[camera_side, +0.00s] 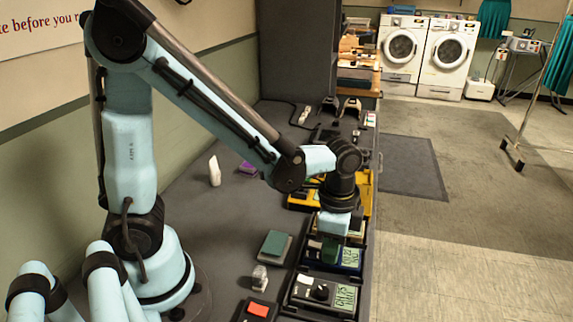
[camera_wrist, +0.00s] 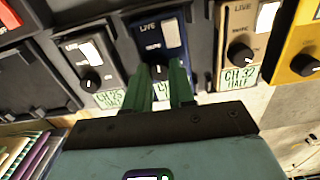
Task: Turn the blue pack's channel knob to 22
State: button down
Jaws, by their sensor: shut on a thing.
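The blue pack (camera_wrist: 172,32) sits in a dark tray between a grey pack and a tan pack in the wrist view. It has a white switch marked LIVE and a dark channel knob (camera_wrist: 157,71) below it. My gripper (camera_wrist: 160,73) reaches down over the pack with its green fingers on either side of the knob, shut on it. The fingers hide the knob's sides and the pack's label in this view. In the side view my gripper (camera_side: 326,252) is over the blue pack, whose pale green label (camera_side: 350,257) is too small to read surely.
The grey pack (camera_wrist: 83,60) has a label that looks like CH 25. The tan pack (camera_wrist: 238,38) has a CH 32 label. A yellow pack (camera_wrist: 300,50) stands at the right. A green box (camera_side: 275,246) and a red-topped box (camera_side: 257,309) lie on the bench.

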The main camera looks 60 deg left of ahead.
jog(key=c, duration=0.9)
grip_release()
jog(key=shift+r, duration=6.05)
jog(key=a+n+t, duration=0.2)
jog(key=n, duration=0.1)
jog(key=s+a+f+n+t, duration=0.1)
jog(key=a+n+t, duration=0.1)
jog(key=n, duration=0.1)
jog(key=a+f+n+t, duration=0.1)
jog(key=a+n+t, duration=0.1)
jog(key=n+t, duration=0.1)
jog(key=shift+s+a, duration=0.2)
jog(key=shift+s, duration=0.15)
